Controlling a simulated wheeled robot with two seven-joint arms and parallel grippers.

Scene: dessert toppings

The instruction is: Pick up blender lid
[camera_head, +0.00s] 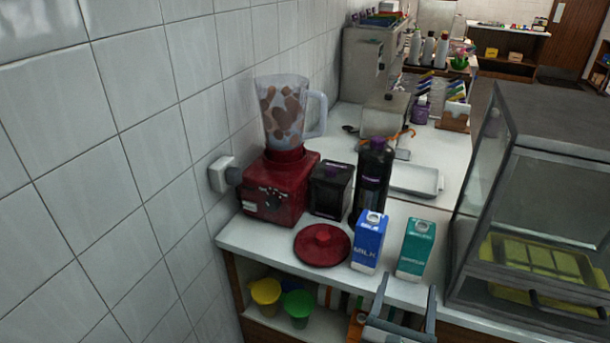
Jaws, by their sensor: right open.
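My left gripper is not in view.
A blue milk carton (368,243) stands close to the lid's right, beside a green carton (415,248). A black container (331,190) and a dark bottle (372,180) stand behind. A glass case (535,200) is at right. Yellow and green cups (298,307) sit below.

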